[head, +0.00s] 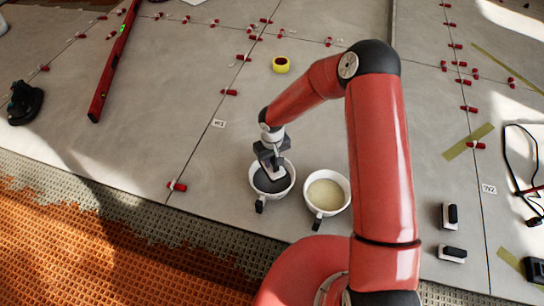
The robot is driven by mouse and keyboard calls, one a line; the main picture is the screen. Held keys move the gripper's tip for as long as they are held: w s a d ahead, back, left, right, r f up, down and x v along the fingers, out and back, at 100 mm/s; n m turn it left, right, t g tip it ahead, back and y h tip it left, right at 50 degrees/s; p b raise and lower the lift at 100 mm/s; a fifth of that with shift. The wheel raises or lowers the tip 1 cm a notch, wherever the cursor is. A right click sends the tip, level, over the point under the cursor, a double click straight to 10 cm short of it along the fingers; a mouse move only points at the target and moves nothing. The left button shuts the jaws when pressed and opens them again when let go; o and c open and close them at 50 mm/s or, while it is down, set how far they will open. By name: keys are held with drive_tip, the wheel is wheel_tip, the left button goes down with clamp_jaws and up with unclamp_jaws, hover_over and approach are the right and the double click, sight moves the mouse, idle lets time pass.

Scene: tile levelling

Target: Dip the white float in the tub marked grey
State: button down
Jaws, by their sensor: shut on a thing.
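My gripper (270,160) is shut on a white float (278,173) and points down into the left tub (254,187). This tub is white with dark grey stuff inside. The float is inside the tub's outline, at or just above the grey surface; I cannot tell whether it touches. My gripper hides the float's upper part. A second white tub (346,196) with cream-coloured stuff stands just to the right. No marking on either tub is readable.
Two small pale blocks with black tops (449,215) (452,254) lie at the right. A yellow tape roll (281,65), red clips (177,186) and a long red level (115,60) lie on the grey tiles. A black suction cup (25,103) stands far left. A cable (522,165) lies right.

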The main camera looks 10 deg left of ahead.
wheel_tip(320, 180, down, 9)
drive_tip(key=b, duration=0.6)
drive_tip(key=shift+r, duration=0.2)
drive_tip(key=shift+f, duration=0.8)
drive_tip(key=shift+r+p, duration=3.8)
drive_tip(key=shift+r, duration=2.25)
